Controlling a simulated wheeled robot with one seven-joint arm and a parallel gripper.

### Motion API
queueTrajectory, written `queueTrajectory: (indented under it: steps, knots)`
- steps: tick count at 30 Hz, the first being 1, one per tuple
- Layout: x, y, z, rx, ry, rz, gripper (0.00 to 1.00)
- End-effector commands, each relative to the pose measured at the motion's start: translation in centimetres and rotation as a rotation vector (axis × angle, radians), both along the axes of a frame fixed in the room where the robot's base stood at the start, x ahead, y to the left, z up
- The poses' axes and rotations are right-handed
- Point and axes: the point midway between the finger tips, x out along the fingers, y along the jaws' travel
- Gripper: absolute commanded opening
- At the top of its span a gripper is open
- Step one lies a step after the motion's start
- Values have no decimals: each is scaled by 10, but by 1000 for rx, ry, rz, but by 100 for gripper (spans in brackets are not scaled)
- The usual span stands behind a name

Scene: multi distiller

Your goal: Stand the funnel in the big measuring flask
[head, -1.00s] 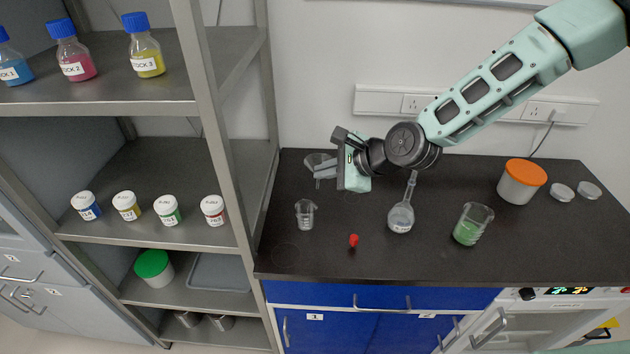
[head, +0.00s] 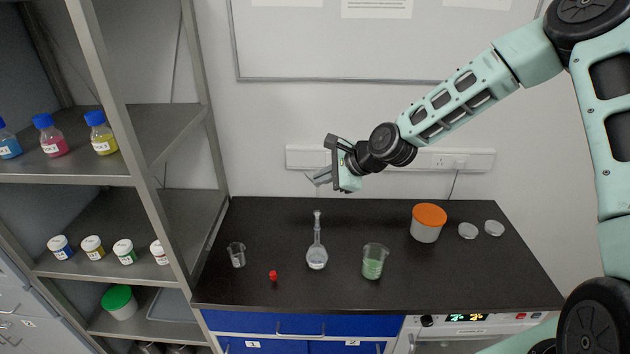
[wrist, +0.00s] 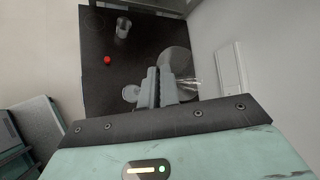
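The measuring flask (head: 317,257) stands upright on the dark bench, a clear round-bottomed vessel with a long neck. In the wrist view, the round pale shape beside the fingers appears to be its bulb (wrist: 130,93). My gripper (head: 322,177) is in the air above and behind the flask. Its fingers (wrist: 165,90) are shut on the clear funnel, whose translucent cone (wrist: 175,61) shows just beyond the fingertips. In the head view the funnel is faint against the wall, and its stem cannot be made out clearly.
A small beaker (head: 237,255) and a red stopper (head: 273,275) are left of the flask. A beaker of green liquid (head: 373,262) is to its right, then an orange-lidded tub (head: 428,223) and two white lids (head: 468,230). A shelf rack (head: 160,195) borders the bench's left side.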

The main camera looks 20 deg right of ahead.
Motion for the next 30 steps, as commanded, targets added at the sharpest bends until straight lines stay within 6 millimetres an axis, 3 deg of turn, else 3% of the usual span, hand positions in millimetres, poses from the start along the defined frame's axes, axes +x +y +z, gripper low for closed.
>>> queueTrajectory:
  steps: [18,30]
  knots:
    - [0,1,-49,0,-1,2,0]
    - [0,1,-52,0,-1,1,0]
